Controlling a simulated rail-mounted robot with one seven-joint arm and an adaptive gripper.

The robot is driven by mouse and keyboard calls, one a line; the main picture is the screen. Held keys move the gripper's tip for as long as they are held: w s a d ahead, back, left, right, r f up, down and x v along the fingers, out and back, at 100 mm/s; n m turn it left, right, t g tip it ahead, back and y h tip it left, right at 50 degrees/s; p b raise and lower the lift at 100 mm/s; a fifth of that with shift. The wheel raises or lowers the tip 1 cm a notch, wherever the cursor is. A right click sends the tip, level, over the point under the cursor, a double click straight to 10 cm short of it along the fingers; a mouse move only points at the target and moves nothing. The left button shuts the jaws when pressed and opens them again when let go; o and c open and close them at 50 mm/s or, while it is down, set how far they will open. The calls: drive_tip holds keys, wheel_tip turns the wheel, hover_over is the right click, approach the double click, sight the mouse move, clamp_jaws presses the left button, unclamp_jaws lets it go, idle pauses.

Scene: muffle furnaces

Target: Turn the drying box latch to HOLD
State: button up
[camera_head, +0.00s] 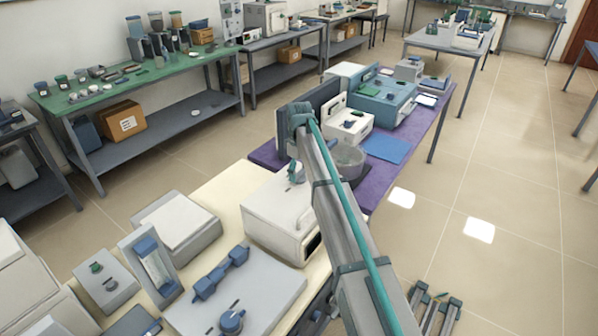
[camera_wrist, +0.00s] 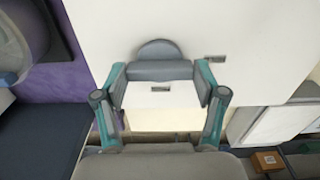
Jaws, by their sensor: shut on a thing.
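In the wrist view, the grey latch (camera_wrist: 160,71) sits on a white surface of the drying box (camera_wrist: 120,25), with a rounded grey disc (camera_wrist: 158,49) just behind it. My gripper (camera_wrist: 160,84) has its two fingertips against the left and right ends of the latch bar and is shut on it. Small dark marks sit on the white surface to the right of the latch and just below it; their lettering is too small to read. In the head view, my arm crosses in front of the benches, and the latch cannot be made out clearly.
In the head view, a white box (camera_head: 277,213) stands on the cream bench beside my arm. A grey bowl (camera_head: 349,160) and a blue mat (camera_head: 387,148) are on the purple-topped bench. A grey panel with blue parts (camera_head: 240,292) lies in front. The tiled floor at right is mostly clear.

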sight(299, 173)
drive_tip(key=o, duration=1.1)
drive_tip(key=shift+o, duration=0.2)
drive_tip(key=shift+r, duration=0.1)
wheel_tip(299, 173, up, 12)
